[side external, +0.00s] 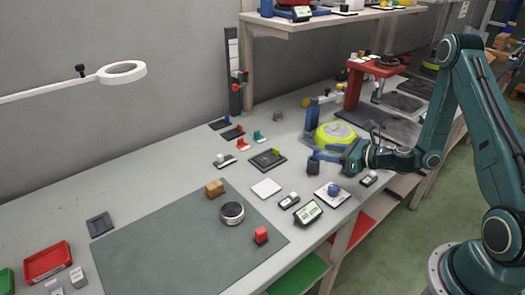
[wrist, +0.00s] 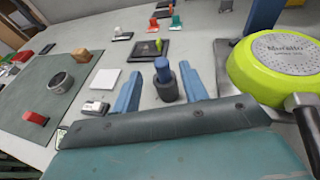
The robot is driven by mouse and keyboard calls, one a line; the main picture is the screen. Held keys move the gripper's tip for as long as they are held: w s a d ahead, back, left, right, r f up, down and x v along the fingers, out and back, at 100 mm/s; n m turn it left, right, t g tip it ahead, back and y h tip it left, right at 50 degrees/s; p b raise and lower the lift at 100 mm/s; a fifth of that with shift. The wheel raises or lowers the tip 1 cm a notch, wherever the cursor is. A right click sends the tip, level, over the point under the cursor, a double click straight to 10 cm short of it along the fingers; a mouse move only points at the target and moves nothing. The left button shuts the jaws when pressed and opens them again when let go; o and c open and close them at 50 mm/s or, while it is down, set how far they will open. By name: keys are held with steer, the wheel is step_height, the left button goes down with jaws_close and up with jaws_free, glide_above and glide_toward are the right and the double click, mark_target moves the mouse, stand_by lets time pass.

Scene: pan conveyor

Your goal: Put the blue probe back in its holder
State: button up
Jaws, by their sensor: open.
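A blue cylinder, which looks like the blue probe (wrist: 162,70), stands upright with its lower part in or joined to a dark grey round cup (wrist: 168,91). I cannot tell whether this cup is the holder. The dark cup also shows in the side view (side external: 313,168), just below my fingers, with its blue top largely hidden there. My gripper (wrist: 160,76) is open, with one blue finger on each side of the blue cylinder and visible gaps between. In the side view my gripper (side external: 321,154) reaches in from the right, low over the bench.
A lime-green pan (side external: 335,133) with a dark handle sits close to my gripper, beside a blue post (side external: 311,117). A white plate with a blue knob (side external: 333,190) and a display (side external: 308,212) lie near the front edge. The green mat (side external: 185,250) has clear room.

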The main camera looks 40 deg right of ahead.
steer(key=shift+v, duration=1.25)
steer(key=s+a+r+n+g+y, duration=0.25)
steer(key=a+r+n+g, duration=0.35)
steer(key=n, duration=0.5)
steer(key=s+a+r+n+g+y, duration=0.15)
steer(key=s+a+r+n, duration=0.25)
steer(key=a+n, duration=0.55)
steer(key=s+d+r+n+h, duration=0.2)
steer(key=s+r+n+h, duration=0.2)
steer(key=s+r+n, duration=0.2)
steer(key=s+d+r+n+g+h, duration=0.1)
steer(key=s+d+r+n+h, duration=0.2)
steer(key=s+r+n, duration=0.3)
steer(key=s, duration=0.5)
steer(key=shift+h, duration=0.4)
